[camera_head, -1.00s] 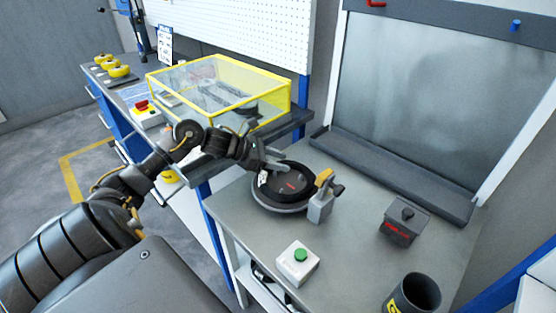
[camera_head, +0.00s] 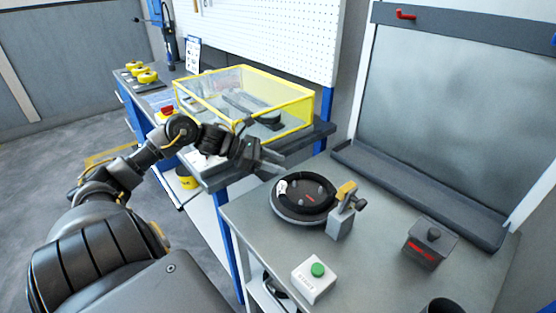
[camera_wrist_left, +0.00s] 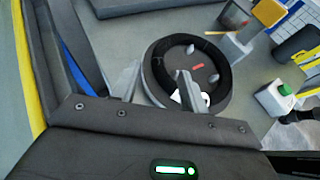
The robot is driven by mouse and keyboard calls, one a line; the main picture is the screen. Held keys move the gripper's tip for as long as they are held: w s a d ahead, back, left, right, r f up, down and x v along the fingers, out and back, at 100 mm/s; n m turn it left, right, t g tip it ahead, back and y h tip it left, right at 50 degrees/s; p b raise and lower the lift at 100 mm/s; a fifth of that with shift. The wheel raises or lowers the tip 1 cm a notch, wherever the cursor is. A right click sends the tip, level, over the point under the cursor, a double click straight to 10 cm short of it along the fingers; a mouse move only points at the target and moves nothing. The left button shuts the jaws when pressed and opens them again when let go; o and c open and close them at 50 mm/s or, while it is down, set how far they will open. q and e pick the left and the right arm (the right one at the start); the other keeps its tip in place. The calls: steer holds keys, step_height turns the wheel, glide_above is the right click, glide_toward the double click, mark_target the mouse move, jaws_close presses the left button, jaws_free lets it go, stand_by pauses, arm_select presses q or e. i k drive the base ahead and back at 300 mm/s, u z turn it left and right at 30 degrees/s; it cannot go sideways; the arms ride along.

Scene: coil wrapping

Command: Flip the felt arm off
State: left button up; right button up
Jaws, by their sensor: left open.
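A round black turntable with a dark coil on it (camera_head: 303,197) sits on the grey bench. A grey post with a yellow-topped arm and a dark knob (camera_head: 345,205), seemingly the felt arm, stands at its right edge; the yellow part also shows in the left wrist view (camera_wrist_left: 269,12). My left gripper (camera_head: 277,164) is open and empty, just beyond the turntable's far left edge in the head view. In the left wrist view its fingers (camera_wrist_left: 157,84) show before the coil (camera_wrist_left: 205,55). A white tag lies at the coil's left side. My right gripper is out of view.
A white box with a green button (camera_head: 314,279) stands in front of the turntable. A dark box with red lettering (camera_head: 427,245) is to the right. A yellow-framed clear case (camera_head: 245,97) is behind my left arm. Bare bench (camera_head: 385,240) lies between post and dark box.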

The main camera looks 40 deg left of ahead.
mark_target(346, 192)
steer(key=k, duration=1)
